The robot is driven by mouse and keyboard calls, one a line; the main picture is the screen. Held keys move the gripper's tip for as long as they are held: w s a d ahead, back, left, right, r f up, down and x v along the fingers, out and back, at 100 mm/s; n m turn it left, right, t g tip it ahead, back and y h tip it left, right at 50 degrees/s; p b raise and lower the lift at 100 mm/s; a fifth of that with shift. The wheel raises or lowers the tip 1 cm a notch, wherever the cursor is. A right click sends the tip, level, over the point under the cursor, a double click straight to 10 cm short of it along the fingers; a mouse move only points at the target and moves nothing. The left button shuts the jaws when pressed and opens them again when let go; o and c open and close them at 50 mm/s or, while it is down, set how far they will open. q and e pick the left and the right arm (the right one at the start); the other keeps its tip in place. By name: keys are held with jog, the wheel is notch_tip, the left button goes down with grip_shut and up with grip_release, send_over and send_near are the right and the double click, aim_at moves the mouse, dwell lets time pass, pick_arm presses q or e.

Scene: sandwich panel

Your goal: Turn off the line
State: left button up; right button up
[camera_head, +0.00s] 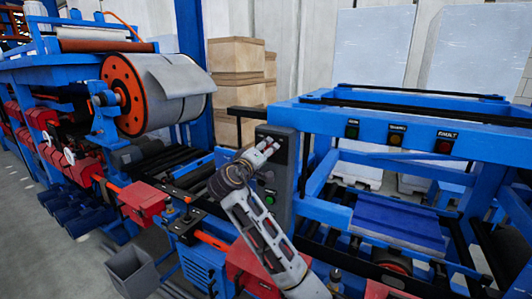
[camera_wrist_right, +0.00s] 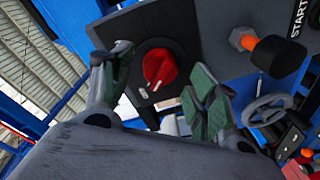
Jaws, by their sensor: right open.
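The dark control panel (camera_head: 284,160) stands upright in the middle of the head view, with a green button (camera_head: 270,199) low on its face. My right gripper (camera_head: 268,146) is in front of the panel's upper part and hides some of it. I see no clear contact between fingers and knob. My left gripper is not in view.
In the wrist view, an orange and black part (camera_wrist_right: 268,52) sits beside the START label (camera_wrist_right: 298,28), with a grey handwheel (camera_wrist_right: 267,110) below. A large metal roll (camera_head: 165,92) is left of the panel; a blue frame (camera_head: 370,120) with indicator lights is right.

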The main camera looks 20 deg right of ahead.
jog(key=v, duration=1)
jog(key=shift+s+a, duration=0.15)
jog(key=shift+a, duration=0.15)
